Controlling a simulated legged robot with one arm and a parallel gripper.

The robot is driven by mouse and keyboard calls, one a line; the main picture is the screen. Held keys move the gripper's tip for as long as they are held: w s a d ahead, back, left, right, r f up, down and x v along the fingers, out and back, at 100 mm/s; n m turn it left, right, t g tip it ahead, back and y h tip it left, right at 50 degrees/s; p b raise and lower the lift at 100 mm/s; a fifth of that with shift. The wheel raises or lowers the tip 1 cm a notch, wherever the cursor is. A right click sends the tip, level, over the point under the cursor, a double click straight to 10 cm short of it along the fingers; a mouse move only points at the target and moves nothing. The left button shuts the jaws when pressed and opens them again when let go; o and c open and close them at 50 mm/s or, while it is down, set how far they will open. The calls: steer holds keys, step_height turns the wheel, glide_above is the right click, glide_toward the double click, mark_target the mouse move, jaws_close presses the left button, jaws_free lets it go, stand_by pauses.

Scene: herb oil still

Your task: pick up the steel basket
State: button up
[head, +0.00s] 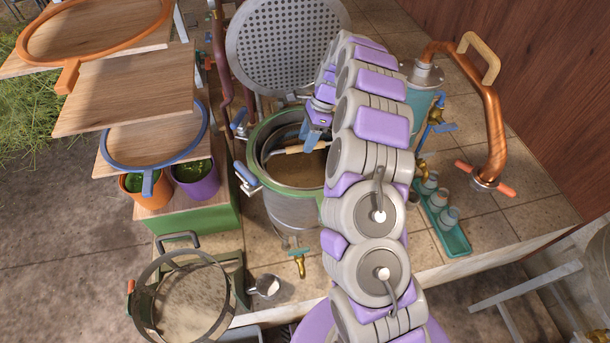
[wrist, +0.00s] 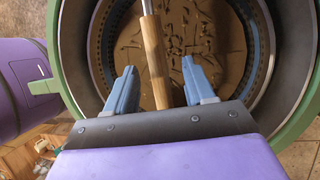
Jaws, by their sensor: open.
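The steel basket (head: 266,150) sits down inside the round steel pot (head: 292,208) with the green rim. Its handle has a wooden grip (head: 303,149) that crosses above the basket. In the wrist view the wooden grip (wrist: 153,45) runs between my two blue fingers, and the basket wall (wrist: 256,78) curves behind it. My gripper (head: 311,137) is over the pot, pointing down into it. In the wrist view my gripper (wrist: 158,68) is open, with a finger on each side of the grip and gaps showing. Brown, patterned material shows at the basket's bottom.
A perforated round lid (head: 285,45) stands tilted up behind the pot. Blue clamps (head: 246,173) stick out at the pot's rim. A copper pipe (head: 494,115) and a teal tray of small jars (head: 448,228) are at right. A handled round vessel (head: 190,305) is front left.

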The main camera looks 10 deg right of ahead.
steer(key=x, duration=0.5)
steer(key=shift+s+d+f, duration=0.1)
steer(key=shift+d+f, duration=0.05)
steer(key=shift+f, duration=0.1)
steer(key=shift+r, duration=0.1)
jaws_close()
